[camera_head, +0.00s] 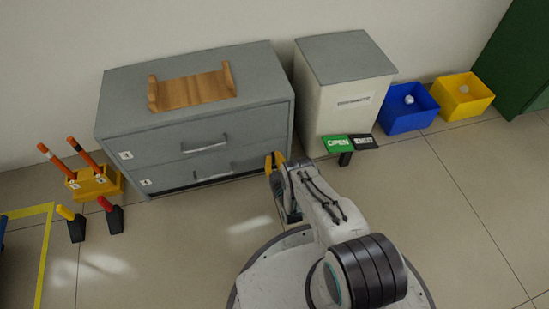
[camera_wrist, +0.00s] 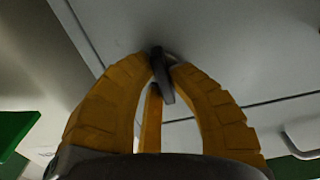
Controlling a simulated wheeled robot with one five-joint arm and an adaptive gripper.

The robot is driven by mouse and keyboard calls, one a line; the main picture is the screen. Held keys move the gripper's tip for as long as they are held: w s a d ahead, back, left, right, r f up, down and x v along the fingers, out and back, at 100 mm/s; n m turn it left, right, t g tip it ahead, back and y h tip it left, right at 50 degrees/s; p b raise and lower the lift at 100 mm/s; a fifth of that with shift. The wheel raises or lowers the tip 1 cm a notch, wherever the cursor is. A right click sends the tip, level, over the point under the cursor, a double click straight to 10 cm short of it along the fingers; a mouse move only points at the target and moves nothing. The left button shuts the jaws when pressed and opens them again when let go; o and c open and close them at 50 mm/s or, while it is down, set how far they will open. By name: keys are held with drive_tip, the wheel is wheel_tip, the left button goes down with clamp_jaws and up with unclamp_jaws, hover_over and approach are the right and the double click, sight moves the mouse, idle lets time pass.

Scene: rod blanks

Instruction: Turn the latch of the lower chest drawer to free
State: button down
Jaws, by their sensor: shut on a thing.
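The grey chest (camera_head: 190,110) stands against the wall with two drawers. The lower drawer (camera_head: 165,178) looks closed. Its latch (camera_wrist: 162,76) is a small dark grey lever, seen in the wrist view near the drawer's edge seam, lying nearly along the picture's vertical with a slight tilt. My gripper (camera_head: 275,163) is at the chest's right front edge. In the wrist view its yellow fingers (camera_wrist: 160,72) are closed around the lever. In the head view the latch is hidden behind my gripper.
A wooden tray (camera_head: 193,90) lies on the chest. A white bin (camera_head: 340,95) with green and dark signs (camera_head: 338,143) at its foot stands close to the right. Blue (camera_head: 408,107) and yellow (camera_head: 463,97) boxes stand farther right. An orange-handled tool rack (camera_head: 95,184) is left. Floor in front is mostly clear.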

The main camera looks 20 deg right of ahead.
sight(272, 137)
drive_tip(key=c, duration=1.1)
unclamp_jaws()
drive_tip(key=shift+a, duration=0.1)
drive_tip(key=shift+c, duration=0.2)
drive_tip(key=shift+r, duration=5)
